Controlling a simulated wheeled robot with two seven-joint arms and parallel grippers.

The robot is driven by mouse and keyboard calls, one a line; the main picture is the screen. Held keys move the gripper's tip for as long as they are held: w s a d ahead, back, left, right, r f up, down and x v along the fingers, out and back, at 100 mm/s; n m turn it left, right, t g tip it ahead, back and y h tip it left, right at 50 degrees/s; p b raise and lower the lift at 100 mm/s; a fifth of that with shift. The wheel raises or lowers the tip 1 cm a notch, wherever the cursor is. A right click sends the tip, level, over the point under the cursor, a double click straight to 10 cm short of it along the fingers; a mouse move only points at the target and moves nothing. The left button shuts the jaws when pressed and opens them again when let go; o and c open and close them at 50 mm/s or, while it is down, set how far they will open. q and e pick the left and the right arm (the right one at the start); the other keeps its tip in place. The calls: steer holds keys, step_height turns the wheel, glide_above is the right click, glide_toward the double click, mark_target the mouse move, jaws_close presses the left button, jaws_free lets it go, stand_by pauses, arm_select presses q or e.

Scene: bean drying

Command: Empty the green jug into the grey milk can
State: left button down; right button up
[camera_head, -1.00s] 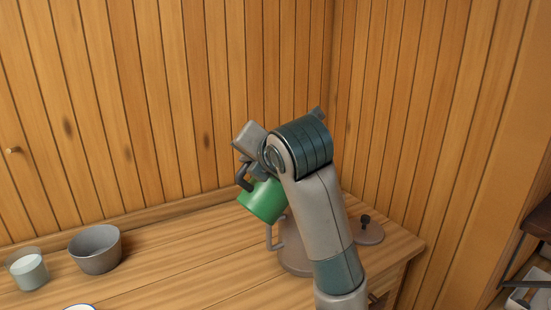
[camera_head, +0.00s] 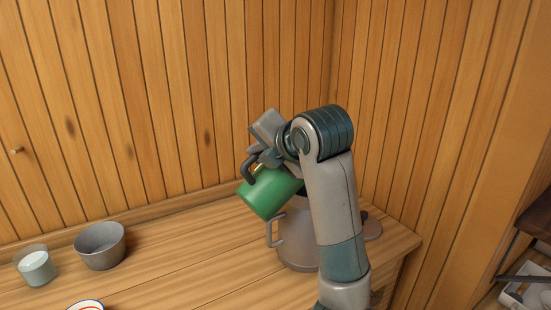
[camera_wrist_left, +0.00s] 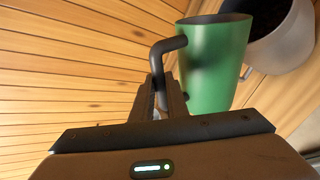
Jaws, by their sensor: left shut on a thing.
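The green jug (camera_head: 268,192) hangs tilted in the air, its top leaning right above the grey milk can (camera_head: 296,238) on the table. My left gripper (camera_head: 257,164) is shut on the jug's dark handle. In the left wrist view the fingers (camera_wrist_left: 168,98) grip that handle beside the green jug (camera_wrist_left: 212,65). The milk can's dark open mouth shows in the left wrist view past the jug's rim, with the can's pale wall (camera_wrist_left: 291,55) below. In the head view my arm hides part of the can and the jug's mouth. The jug's contents are not visible. My right gripper is not in view.
A grey bowl (camera_head: 99,247) and a glass with white contents (camera_head: 36,267) stand at the table's left. A dish (camera_head: 86,305) is cut off at the bottom edge. A brown lid (camera_head: 373,229) lies right of the can, partly hidden. Wooden walls stand behind.

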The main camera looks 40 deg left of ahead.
arm_select(q)
steer(key=shift+r, duration=0.1)
stand_by(0.3)
steer(key=r+p, duration=0.1)
steer(key=w+r+m+g+p, duration=0.1)
steer(key=p, duration=0.1)
steer(key=shift+w+d, duration=0.25)
steer(key=shift+w, duration=0.05)
steer(key=shift+w+d+r+p, duration=0.1)
steer(key=shift+w+r+p, duration=0.25)
steer(key=shift+p, duration=0.35)
steer(key=shift+f, duration=0.1)
steer(key=w+r+p, duration=0.1)
steer(key=w+m+g+p, duration=0.1)
steer(key=p, duration=0.1)
steer(key=shift+d+r+y, duration=0.25)
steer(key=shift+r+y, duration=0.05)
steer(key=shift+r, duration=0.1)
steer(key=shift+w+d+r+m+g+p, duration=0.15)
steer(key=shift+w+r+m+g+p, duration=0.1)
steer(key=shift+w+m+g+p, duration=0.15)
steer(key=shift+w, duration=0.1)
